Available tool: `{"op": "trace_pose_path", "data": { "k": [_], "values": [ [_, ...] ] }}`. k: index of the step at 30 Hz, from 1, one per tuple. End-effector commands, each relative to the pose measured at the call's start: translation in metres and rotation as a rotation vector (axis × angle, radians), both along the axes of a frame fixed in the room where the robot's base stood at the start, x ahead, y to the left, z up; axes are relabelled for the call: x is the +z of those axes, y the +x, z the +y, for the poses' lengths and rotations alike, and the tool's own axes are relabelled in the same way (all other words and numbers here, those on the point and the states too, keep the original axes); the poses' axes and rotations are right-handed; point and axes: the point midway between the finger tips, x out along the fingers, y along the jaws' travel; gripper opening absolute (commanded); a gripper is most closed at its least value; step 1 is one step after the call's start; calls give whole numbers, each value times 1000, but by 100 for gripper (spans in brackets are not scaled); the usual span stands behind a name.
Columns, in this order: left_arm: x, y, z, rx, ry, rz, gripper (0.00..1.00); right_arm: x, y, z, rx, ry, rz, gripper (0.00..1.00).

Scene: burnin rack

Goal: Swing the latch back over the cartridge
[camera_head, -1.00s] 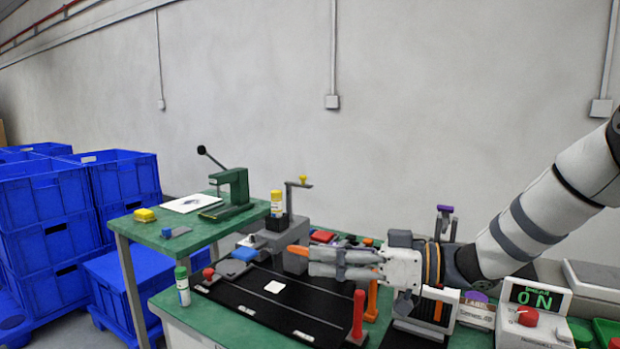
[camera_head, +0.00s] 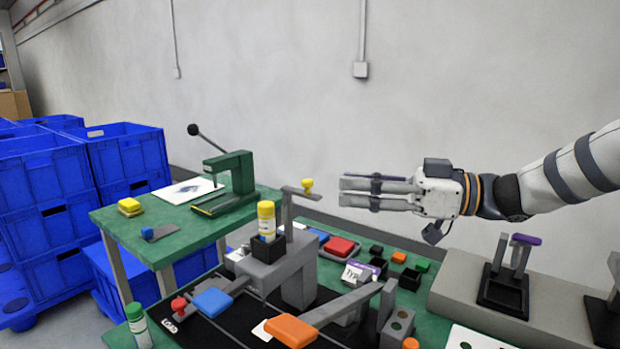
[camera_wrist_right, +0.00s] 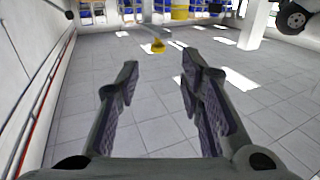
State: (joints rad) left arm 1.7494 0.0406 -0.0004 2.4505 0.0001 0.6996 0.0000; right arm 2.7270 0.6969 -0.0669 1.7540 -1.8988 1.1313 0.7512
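The cartridge (camera_head: 266,222), a white cylinder with a yellow cap, stands upright in a black socket on a grey block. Beside it a post carries the grey latch (camera_head: 298,192) with a yellow knob (camera_head: 307,185). The latch arm points right, away from the cartridge. My right gripper (camera_head: 342,191) is level, right of the knob, fingers pointing left at it; it touches nothing. My left gripper is out of view.
Below are a blue-ended lever (camera_head: 212,302) and an orange-ended lever (camera_head: 291,331). A green press (camera_head: 233,180) stands on the raised green table at left. Blue crates (camera_head: 45,180) are stacked farther left. The space around the latch knob looks clear.

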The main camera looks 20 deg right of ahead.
Motion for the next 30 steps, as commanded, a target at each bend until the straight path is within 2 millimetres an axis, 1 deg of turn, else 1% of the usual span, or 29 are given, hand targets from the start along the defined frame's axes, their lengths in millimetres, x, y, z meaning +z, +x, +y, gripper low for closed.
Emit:
{"op": "trace_pose_path", "data": {
  "k": [1, 3, 6, 9, 14, 20, 21, 22, 25, 30],
  "values": [
    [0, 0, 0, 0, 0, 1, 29, -1, 6, 12, 3, 1, 3, 35],
    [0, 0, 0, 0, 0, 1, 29, -2, 15, 28, 2, -1, 3, 35],
    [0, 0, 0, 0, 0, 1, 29, -2, 27, 47, 1, 0, 4, 35],
    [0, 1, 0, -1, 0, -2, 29, -1, 34, 61, 1, -1, 2, 35],
    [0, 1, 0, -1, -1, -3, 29, -1, 40, 70, -1, -1, 0, 35],
    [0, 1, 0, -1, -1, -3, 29, 0, 40, 71, -1, 0, 1, 35],
    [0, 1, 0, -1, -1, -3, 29, -1, 40, 71, -1, 0, 1, 30],
    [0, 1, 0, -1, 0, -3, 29, -1, 40, 71, -1, 0, 1, 23],
    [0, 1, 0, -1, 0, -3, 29, -1, 41, 71, -2, 0, 1, 1],
    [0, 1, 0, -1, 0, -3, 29, 0, 41, 70, -3, -1, 0, 0]
  ]
}}
